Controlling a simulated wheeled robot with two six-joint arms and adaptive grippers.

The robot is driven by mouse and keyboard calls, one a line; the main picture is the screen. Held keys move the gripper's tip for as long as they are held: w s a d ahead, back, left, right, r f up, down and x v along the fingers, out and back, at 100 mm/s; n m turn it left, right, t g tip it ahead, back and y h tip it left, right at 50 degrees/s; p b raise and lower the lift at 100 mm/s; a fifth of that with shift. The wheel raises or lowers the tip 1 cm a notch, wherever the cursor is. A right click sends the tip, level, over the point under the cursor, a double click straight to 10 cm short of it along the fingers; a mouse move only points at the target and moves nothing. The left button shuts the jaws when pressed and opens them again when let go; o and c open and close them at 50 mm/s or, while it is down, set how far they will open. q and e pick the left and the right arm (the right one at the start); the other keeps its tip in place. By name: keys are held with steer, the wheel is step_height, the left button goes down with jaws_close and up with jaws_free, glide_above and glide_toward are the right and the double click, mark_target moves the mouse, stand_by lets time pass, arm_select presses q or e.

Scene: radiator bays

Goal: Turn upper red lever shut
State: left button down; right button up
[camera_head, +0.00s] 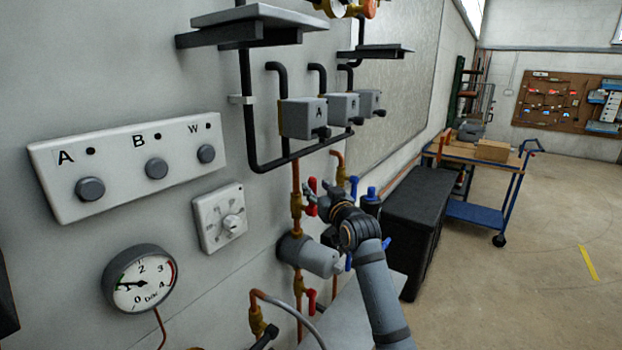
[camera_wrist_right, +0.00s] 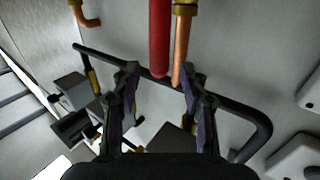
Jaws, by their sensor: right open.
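The upper red lever (camera_head: 311,196) sits on a brass valve (camera_head: 296,205) in the left copper pipe on the wall. My right gripper (camera_head: 319,197) is beside it on the right, and its fingers partly hide the lever. In the right wrist view the lever (camera_wrist_right: 160,38) is a long red bar whose end lies between the open fingertips (camera_wrist_right: 160,76). A gap shows on both sides, and I cannot tell how deep it is between the fingers. A lower red lever (camera_head: 311,301) is on the valve below the grey cylinder. My left gripper is out of view.
A grey cylinder (camera_head: 308,256) sticks out just below my right gripper. Blue levers (camera_head: 354,187) are close on the right. Grey boxes (camera_head: 303,118) and a black pipe (camera_head: 250,130) are above. A black chest (camera_head: 412,210) stands by the wall; the floor at right is clear.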

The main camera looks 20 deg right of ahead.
mark_target(314, 184)
steer(key=w+p, duration=0.1)
steer(key=w, duration=0.3)
steer(key=shift+a+r, duration=0.1)
steer(key=shift+w, duration=0.15)
steer(key=c, duration=0.7)
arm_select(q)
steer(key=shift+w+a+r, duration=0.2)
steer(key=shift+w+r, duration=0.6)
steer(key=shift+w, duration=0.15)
arm_select(e)
jaws_close()
